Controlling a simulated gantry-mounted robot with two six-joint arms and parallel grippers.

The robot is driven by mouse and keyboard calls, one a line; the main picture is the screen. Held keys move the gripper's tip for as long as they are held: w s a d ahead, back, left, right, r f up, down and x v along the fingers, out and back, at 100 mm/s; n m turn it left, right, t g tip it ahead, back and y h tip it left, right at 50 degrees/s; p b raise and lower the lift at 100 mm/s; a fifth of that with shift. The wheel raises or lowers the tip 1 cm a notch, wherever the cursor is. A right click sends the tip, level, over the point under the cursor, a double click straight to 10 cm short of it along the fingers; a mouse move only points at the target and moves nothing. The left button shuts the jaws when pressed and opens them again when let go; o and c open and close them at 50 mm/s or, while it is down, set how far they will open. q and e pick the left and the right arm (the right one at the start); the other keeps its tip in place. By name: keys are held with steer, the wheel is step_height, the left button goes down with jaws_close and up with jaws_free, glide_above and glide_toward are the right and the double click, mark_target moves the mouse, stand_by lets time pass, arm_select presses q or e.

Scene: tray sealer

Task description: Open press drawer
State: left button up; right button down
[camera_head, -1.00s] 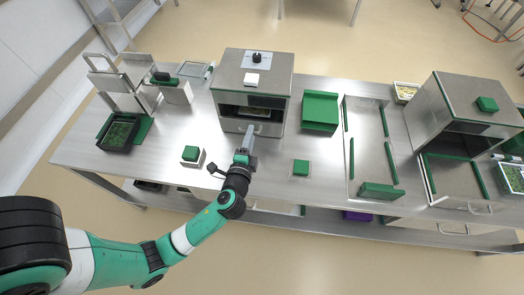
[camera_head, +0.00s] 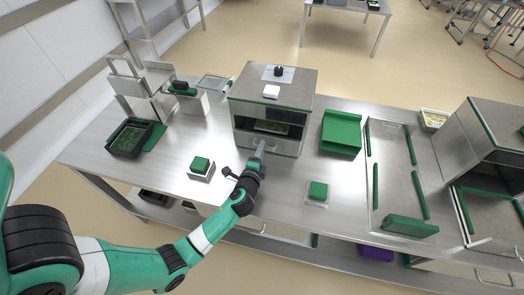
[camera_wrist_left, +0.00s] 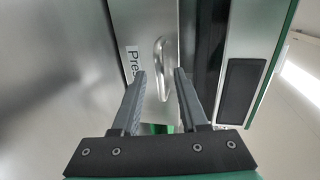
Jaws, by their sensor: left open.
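The press (camera_head: 271,95) is a steel box with a dark front opening, standing on the table. Its drawer front (camera_head: 285,147) is low on the near side and looks shut. In the left wrist view the drawer front (camera_wrist_left: 130,22) carries a partly visible "Pres" label, and a curved metal handle (camera_wrist_left: 160,58) stands out from it. My left gripper (camera_head: 261,147) is open, right at the press's front. In the left wrist view its two fingers (camera_wrist_left: 160,78) lie on either side of the handle, with gaps; contact cannot be told. My right gripper is not in view.
A green block on a small base (camera_head: 200,166) and another green block (camera_head: 318,190) stand on the near part of the table. A green tray-like piece (camera_head: 341,132) is right of the press. A second steel machine (camera_head: 495,140) stands far right.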

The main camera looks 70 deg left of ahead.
arm_select(q)
steer(key=shift+w+a+f, duration=0.15)
steer(key=shift+w+a, duration=0.25)
steer(key=shift+a, duration=0.15)
jaws_close()
stand_by(1.0)
